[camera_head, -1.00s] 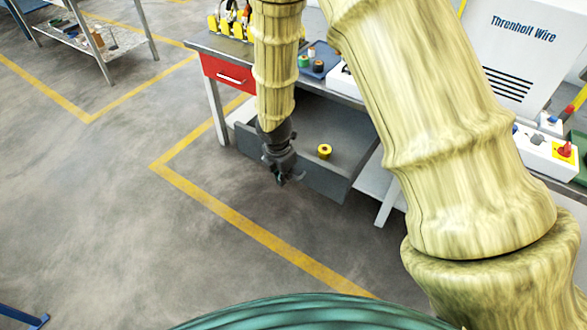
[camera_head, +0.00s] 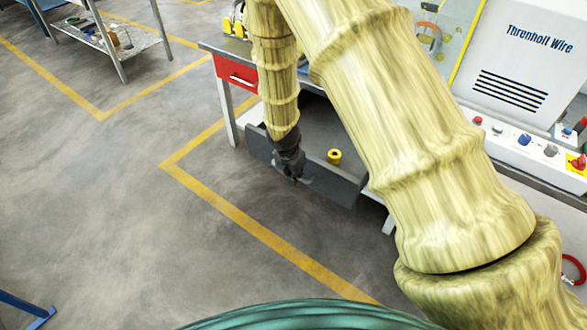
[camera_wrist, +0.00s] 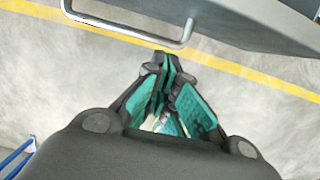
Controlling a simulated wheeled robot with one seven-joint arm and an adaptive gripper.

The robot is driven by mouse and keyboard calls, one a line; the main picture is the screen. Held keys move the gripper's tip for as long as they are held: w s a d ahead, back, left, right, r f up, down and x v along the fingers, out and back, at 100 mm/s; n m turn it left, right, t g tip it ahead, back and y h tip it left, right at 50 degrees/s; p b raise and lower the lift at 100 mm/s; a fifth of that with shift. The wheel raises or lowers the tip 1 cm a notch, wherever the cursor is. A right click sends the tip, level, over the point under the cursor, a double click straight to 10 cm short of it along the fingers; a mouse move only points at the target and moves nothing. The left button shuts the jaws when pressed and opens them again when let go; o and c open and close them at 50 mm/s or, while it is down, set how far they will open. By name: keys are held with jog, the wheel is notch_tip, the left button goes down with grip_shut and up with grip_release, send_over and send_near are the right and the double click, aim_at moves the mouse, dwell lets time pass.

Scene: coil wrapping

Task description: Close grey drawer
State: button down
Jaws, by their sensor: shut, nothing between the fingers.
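The grey drawer (camera_head: 334,187) stands pulled out under the workbench, with a yellow roll (camera_head: 334,156) inside. My gripper (camera_head: 294,178) is low in front of the drawer's outer face, near the middle of it. Its fingers are shut and empty. In the wrist view my gripper (camera_wrist: 168,62) points toward a grey panel (camera_wrist: 270,22) at the top right and a pale metal handle (camera_wrist: 130,32) at the top. A gap shows between the fingertips and the handle. My arm hides part of the drawer's right side.
A red drawer (camera_head: 236,74) is above, shut under the bench top. The white machine (camera_head: 515,70) stands at the right. A shelf cart (camera_head: 115,45) is at the back left.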

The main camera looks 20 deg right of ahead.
aim_at(305, 168)
jog(key=shift+w+d+f+p, duration=0.3)
jog(key=shift+w+d+f, duration=0.15)
jog(key=shift+w+d, duration=0.35)
jog(key=shift+w+d+f+p, duration=0.35)
jog(key=shift+w+d, duration=0.2)
jog(key=shift+d, duration=0.4)
jog(key=shift+w+d, duration=0.3)
jog(key=shift+d, duration=0.1)
jog(key=w+d, duration=0.8)
jog(key=d, duration=0.3)
jog(key=w+d+p, duration=0.1)
jog(key=w+d, duration=0.8)
jog(key=d, duration=0.2)
jog(key=shift+w+d, duration=0.15)
